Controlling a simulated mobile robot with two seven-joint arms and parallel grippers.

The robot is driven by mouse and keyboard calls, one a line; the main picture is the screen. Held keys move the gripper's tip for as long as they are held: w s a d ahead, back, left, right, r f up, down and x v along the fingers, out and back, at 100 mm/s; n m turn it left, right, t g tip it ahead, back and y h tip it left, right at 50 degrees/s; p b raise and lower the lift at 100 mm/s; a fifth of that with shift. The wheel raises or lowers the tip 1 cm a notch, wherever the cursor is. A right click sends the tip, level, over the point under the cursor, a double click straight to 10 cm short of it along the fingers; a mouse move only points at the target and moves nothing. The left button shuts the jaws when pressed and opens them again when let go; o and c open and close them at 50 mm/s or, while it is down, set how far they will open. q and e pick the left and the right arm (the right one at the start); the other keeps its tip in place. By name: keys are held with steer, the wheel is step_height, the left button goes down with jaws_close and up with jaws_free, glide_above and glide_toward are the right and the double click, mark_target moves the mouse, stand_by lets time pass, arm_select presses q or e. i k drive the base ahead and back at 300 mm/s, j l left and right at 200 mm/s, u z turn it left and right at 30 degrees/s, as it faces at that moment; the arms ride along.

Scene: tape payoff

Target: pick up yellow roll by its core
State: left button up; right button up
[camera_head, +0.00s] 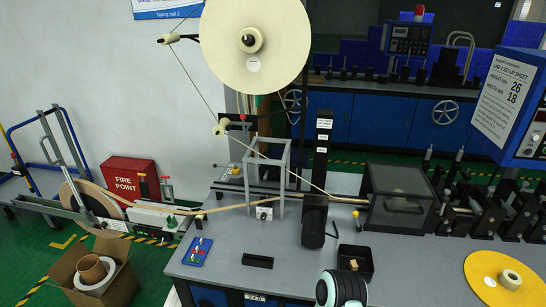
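The yellow roll (482,266) lies flat on the grey bench at the lower right, cut off by the right edge of the picture. Its pale core (510,279) stands up a little from the middle of the disc, with nothing touching it. A small white label is on the yellow face, left of the core. Neither my left nor my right gripper shows in the head view. A rounded black, white and teal part at the bottom middle looks like part of my own arm, well left of the roll.
A large cream roll (255,40) hangs above the bench (300,270), its tape running down over guides. A black bin (356,261), a black block (258,261) and a blue tray (197,251) lie on the bench. A dark-covered machine (399,197) stands behind.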

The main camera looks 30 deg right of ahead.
mark_target(499, 280)
steer(key=z, duration=2.75)
steer(key=l+u, duration=0.1)
steer(key=u, duration=0.35)
steer(key=i+l+u, duration=0.1)
steer(key=u, duration=0.3)
steer(key=l+u, duration=0.2)
steer(key=u, duration=0.25)
steer(key=l+u, duration=0.3)
steer(key=l, duration=0.2)
steer(key=k+l+u, duration=0.2)
steer(key=l+u, duration=0.15)
steer(key=l, duration=0.15)
